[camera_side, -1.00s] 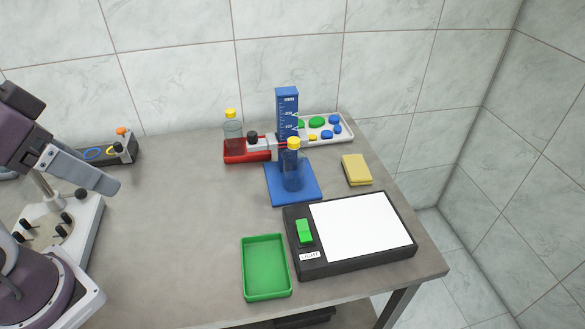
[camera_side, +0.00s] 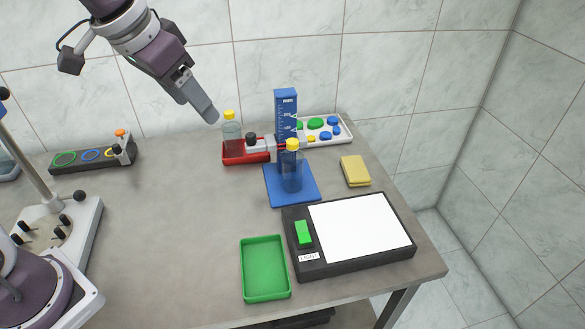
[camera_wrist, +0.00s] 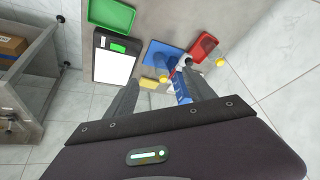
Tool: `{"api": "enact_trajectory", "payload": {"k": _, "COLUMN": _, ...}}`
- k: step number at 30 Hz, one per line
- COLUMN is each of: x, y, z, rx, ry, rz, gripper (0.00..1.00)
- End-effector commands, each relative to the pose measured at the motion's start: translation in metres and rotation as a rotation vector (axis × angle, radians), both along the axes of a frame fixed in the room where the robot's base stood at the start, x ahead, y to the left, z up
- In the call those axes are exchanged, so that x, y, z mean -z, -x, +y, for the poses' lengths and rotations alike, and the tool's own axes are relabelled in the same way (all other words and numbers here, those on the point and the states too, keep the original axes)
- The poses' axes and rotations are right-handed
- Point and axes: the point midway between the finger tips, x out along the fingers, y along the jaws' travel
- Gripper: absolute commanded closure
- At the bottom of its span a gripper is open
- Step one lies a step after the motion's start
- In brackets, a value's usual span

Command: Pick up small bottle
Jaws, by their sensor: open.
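Two clear bottles with yellow caps show in the side view; I cannot tell for certain which one is the small bottle. One bottle (camera_side: 232,137) stands in the red tray (camera_side: 240,159) and also shows in the wrist view (camera_wrist: 208,45). The other bottle (camera_side: 292,175) stands on the blue mat (camera_side: 306,199); its yellow cap (camera_wrist: 163,79) shows in the wrist view. My gripper (camera_side: 210,117) is above the back of the table, up and left of the red-tray bottle. In the wrist view its fingers (camera_wrist: 160,75) are apart, with nothing held between them.
A tall blue scaled column (camera_side: 286,108) stands close behind the mat bottle. A white tray of coloured caps (camera_side: 343,134), a yellow block (camera_side: 355,170), a light panel (camera_side: 362,228) and a green tray (camera_side: 265,268) lie around. The table's left middle is clear.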

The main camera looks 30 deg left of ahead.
Motion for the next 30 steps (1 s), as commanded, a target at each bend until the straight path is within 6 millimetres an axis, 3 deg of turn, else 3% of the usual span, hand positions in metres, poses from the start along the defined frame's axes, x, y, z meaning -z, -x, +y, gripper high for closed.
{"api": "enact_trajectory", "payload": {"k": 1, "x": 0.018, "y": -0.037, "z": -0.004, "rx": 0.025, "ry": -0.001, "rz": 0.022, "gripper": 0.37}}
{"api": "enact_trajectory", "payload": {"k": 3, "x": 0.048, "y": -0.089, "z": -0.010, "rx": 0.066, "ry": 0.002, "rz": 0.035, "gripper": 0.37}}
{"api": "enact_trajectory", "payload": {"k": 6, "x": 0.103, "y": -0.151, "z": -0.018, "rx": 0.110, "ry": 0.014, "rz": 0.049, "gripper": 0.37}}
{"api": "enact_trajectory", "payload": {"k": 9, "x": 0.156, "y": -0.192, "z": -0.024, "rx": 0.141, "ry": 0.028, "rz": 0.057, "gripper": 0.37}}
{"api": "enact_trajectory", "payload": {"k": 13, "x": 0.201, "y": -0.216, "z": -0.028, "rx": 0.158, "ry": 0.041, "rz": 0.062, "gripper": 0.37}}
{"api": "enact_trajectory", "payload": {"k": 25, "x": 0.264, "y": -0.234, "z": -0.035, "rx": 0.163, "ry": 0.043, "rz": 0.063, "gripper": 0.37}}
{"api": "enact_trajectory", "payload": {"k": 30, "x": 0.279, "y": -0.241, "z": -0.037, "rx": 0.162, "ry": 0.043, "rz": 0.061, "gripper": 0.37}}
